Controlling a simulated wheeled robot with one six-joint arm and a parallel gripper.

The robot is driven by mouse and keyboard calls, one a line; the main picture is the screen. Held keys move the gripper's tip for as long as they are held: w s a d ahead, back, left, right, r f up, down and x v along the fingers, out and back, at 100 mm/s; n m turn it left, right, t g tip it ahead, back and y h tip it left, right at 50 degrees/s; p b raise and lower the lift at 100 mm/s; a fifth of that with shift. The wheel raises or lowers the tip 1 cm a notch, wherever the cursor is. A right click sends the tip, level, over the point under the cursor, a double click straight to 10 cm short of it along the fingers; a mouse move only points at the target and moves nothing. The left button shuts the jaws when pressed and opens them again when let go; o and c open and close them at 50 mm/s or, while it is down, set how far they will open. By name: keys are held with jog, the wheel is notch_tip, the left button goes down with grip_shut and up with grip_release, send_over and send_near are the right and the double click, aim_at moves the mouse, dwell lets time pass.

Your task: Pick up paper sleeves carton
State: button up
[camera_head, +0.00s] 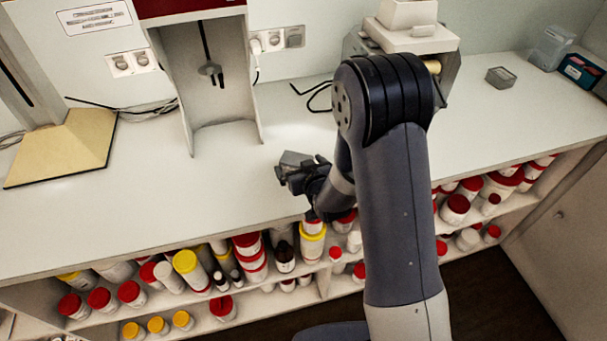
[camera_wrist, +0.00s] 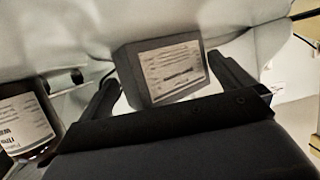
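A small grey box (camera_head: 292,157) with a white label shows at the end of my gripper (camera_head: 290,172), over the white counter. I take it to be the paper sleeves carton. In the wrist view the carton (camera_wrist: 172,70) lies between the two dark fingers of my gripper (camera_wrist: 162,65), tilted in the picture in line with the gripper. The fingertips reach its left and right sides. I cannot tell whether they press on it or only flank it, or whether it is off the counter.
The white counter (camera_head: 120,205) is largely clear left of my gripper. Shelves below hold several red- and yellow-lidded jars. A tall white stand (camera_head: 180,85) and a wooden board (camera_head: 65,150) stand at back left. A small grey box (camera_head: 500,77) lies at right.

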jog(key=c, duration=0.7)
